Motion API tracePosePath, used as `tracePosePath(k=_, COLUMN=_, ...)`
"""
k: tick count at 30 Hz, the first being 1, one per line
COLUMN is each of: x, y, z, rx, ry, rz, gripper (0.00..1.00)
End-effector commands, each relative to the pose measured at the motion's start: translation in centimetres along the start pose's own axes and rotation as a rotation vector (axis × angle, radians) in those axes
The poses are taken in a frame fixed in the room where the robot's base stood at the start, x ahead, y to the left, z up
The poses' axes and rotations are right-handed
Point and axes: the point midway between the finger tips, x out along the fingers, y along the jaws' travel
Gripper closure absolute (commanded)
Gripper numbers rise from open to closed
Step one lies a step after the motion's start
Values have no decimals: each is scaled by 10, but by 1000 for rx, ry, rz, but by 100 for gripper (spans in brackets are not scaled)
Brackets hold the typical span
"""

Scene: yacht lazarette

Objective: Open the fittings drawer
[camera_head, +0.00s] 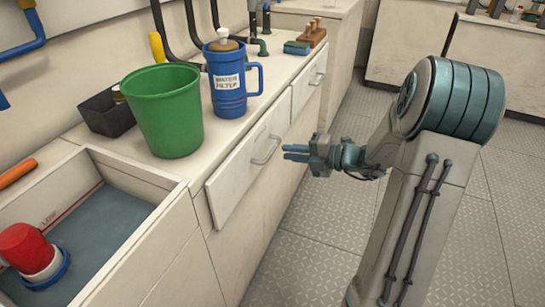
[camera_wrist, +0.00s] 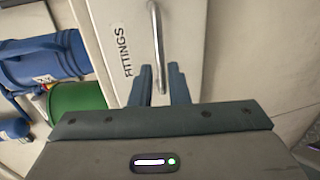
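The fittings drawer (camera_head: 240,180) is a pale front panel in the counter, with a curved metal handle (camera_head: 267,151); it looks shut. In the wrist view its front (camera_wrist: 185,35) carries the label FITTINGS, and the handle (camera_wrist: 155,30) runs down between my fingers. My gripper (camera_head: 286,152) is just in front of the handle in the head view. In the wrist view my gripper (camera_wrist: 160,68) has its two fingers apart, one on each side of the handle. I cannot tell whether either finger touches it.
A green bucket (camera_head: 165,110), blue water filter jug (camera_head: 226,80) and dark bin (camera_head: 105,112) stand on the counter. Another drawer (camera_head: 308,85) is farther along. The floor (camera_head: 315,235) beside the counter is clear.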

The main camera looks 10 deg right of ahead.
Motion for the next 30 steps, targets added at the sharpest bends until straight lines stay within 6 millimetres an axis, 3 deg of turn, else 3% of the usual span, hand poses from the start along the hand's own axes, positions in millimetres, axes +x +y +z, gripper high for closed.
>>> tracePosePath(k=6, x=41, y=-3, z=-1, rx=-2, ry=3, rz=0, gripper=85)
tracePosePath(k=12, x=58, y=-1, z=0, rx=-2, ry=1, rz=0, gripper=85)
tracePosePath(k=22, x=61, y=0, z=0, rx=-1, ry=0, rz=0, gripper=85)
tracePosePath(k=24, x=61, y=0, z=0, rx=-1, ry=0, rz=0, gripper=100)
tracePosePath(k=30, x=60, y=0, z=0, rx=-1, ry=0, rz=0, gripper=100)
